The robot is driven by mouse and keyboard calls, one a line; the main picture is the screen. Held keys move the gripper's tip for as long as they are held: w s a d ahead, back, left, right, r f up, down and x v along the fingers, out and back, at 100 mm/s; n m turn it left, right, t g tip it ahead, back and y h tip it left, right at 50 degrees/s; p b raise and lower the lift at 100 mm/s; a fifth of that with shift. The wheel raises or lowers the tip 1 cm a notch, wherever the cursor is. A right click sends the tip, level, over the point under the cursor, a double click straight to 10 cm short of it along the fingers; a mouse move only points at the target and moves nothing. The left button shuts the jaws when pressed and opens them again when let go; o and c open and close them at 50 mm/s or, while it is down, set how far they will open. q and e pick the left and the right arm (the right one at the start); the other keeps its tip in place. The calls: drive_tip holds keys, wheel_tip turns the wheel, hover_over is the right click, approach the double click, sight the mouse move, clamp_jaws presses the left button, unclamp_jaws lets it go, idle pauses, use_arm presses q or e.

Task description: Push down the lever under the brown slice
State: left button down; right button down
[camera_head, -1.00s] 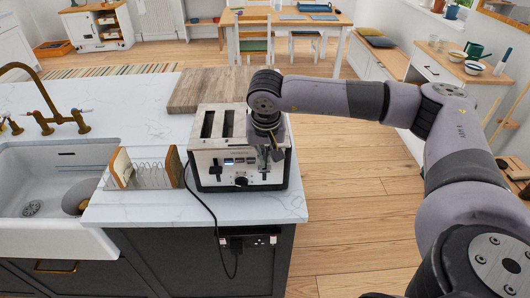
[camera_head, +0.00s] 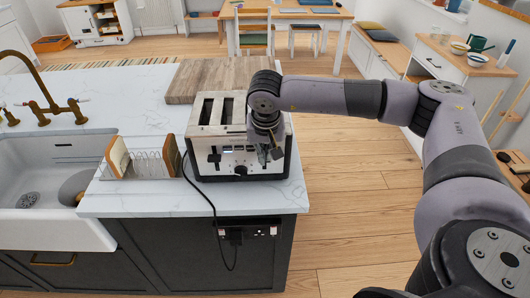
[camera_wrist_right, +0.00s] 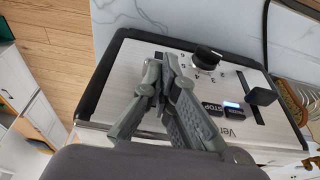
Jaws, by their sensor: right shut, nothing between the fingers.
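The silver and black toaster (camera_head: 201,143) stands on the counter. Its left lever (camera_head: 214,158) is a black knob on the front; it also shows in the wrist view (camera_wrist_right: 262,96). My right gripper (camera_head: 268,154) is shut and empty at the right part of the toaster's front. In the wrist view its closed fingertips (camera_wrist_right: 165,72) are over the front panel, beside the dial (camera_wrist_right: 207,58). The right lever is hidden behind the gripper; contact cannot be told. The two visible slots look dark, and I see no brown slice in them. My left gripper is not in view.
A wire rack (camera_head: 146,165) with bread-like slices (camera_head: 117,155) stands left of the toaster. A wooden board (camera_head: 190,82) lies behind it. The sink (camera_head: 30,175) is at the left. A black cord hangs over the counter front to a socket (camera_head: 262,231). Open floor lies to the right.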

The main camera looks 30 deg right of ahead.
drive_tip(key=b+x, duration=0.1)
drive_tip(key=x, duration=0.1)
drive_tip(key=b+x, duration=0.1)
drive_tip(key=shift+s+a+f+b, duration=0.15)
drive_tip(key=shift+s+f+b, duration=0.15)
drive_tip(key=s, duration=0.1)
drive_tip(key=s+a+r, duration=0.1)
drive_tip(key=s+a, duration=0.1)
drive_tip(key=shift+s+r, duration=0.25)
drive_tip(key=shift+r, duration=0.05)
drive_tip(key=shift+a, duration=0.1)
idle(0.4)
